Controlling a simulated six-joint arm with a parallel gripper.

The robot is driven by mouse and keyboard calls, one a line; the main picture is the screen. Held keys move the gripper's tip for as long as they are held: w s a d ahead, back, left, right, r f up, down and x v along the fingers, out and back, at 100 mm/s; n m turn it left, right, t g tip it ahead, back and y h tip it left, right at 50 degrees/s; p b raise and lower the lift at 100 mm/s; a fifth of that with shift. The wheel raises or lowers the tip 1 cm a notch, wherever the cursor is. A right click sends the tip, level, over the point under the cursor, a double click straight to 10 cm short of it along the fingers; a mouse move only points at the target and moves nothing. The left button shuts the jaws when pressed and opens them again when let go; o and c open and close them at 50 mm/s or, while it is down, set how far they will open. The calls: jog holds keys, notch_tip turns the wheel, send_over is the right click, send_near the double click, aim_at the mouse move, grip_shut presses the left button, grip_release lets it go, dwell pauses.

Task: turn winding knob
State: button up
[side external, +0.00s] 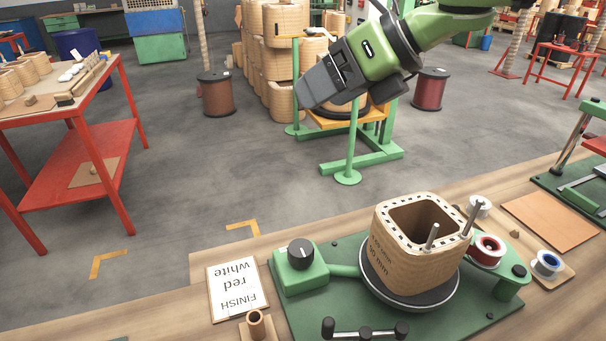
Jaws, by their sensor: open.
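A black knob (301,250) with a pale pointer mark sits on a green control box (299,268) at the left of the green winding stand (330,298). A square tan coil former (414,245) with a hollow middle stands upright on the round dark turntable (375,283). My gripper (305,98) is high above and behind the bench, at upper centre, pointing down and left. It is well apart from the knob and the coil. Its jaws are open; the gap between the fingers is hard to see from this side.
A card (237,289) reading "FINISH red white" lies left of the stand. Red (487,249) and blue (546,264) wire spools stand to the right. Two metal pins (432,236) rise by the coil. A black-knobbed handle (365,331) is at the front edge.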

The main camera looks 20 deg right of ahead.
notch_tip(320, 180, down, 6)
jog(key=s+a+n+g, duration=0.2)
jog(key=n+g, duration=0.1)
jog(key=n, duration=0.2)
jog(key=n+g+h, duration=0.3)
jog(key=n+g, duration=0.1)
jog(key=n, duration=0.3)
send_near(302, 247)
jog(key=x, duration=1)
jog(key=c, duration=0.9)
